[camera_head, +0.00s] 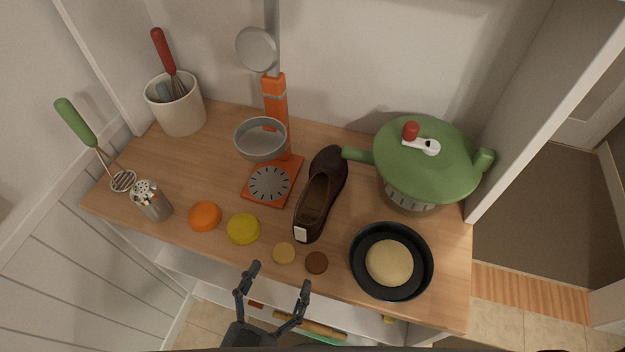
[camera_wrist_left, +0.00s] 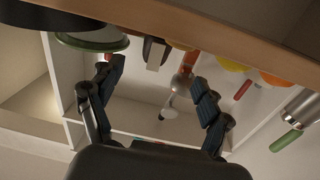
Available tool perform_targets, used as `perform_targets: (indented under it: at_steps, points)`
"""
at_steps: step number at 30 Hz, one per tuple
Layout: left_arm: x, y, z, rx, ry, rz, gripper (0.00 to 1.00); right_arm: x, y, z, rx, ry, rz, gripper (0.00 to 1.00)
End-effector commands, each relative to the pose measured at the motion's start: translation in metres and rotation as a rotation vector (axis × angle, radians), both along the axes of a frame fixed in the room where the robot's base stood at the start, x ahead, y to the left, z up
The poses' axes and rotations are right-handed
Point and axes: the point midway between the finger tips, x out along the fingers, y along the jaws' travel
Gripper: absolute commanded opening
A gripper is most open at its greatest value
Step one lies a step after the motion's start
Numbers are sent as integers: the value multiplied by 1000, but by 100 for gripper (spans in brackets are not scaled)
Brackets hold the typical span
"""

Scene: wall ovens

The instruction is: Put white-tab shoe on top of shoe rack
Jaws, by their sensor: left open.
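A dark brown shoe (camera_head: 320,195) with a white tab at its near end lies on the wooden counter top, right of the middle. Its white-tabbed end also shows in the left wrist view (camera_wrist_left: 153,55). My left gripper (camera_head: 279,276) is open and empty, in front of the counter's near edge and apart from the shoe. Its spread fingers also show in the left wrist view (camera_wrist_left: 155,100). My right gripper is not in view. I cannot make out a separate shoe rack.
A green-lidded pot (camera_head: 455,165) stands right of the shoe, its handle close to the shoe's far end. A black pan (camera_head: 357,277) is at the near right. Two small discs sit near the front edge.

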Motion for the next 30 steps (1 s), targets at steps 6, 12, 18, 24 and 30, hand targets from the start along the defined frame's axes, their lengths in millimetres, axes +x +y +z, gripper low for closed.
perform_targets:
  at_steps: [6, 12, 18, 24, 30]
  points:
    - [43, -17, 5, 2, -6, 0, 78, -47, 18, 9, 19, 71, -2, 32]
    - [66, -26, 3, 4, -3, -1, 78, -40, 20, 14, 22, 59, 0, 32]
    - [81, -32, 9, 5, -5, -1, 78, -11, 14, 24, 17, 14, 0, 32]
    - [109, -43, 12, 6, -4, -1, 78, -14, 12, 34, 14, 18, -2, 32]
    - [118, -46, 10, 7, -2, -1, 78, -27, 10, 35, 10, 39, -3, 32]
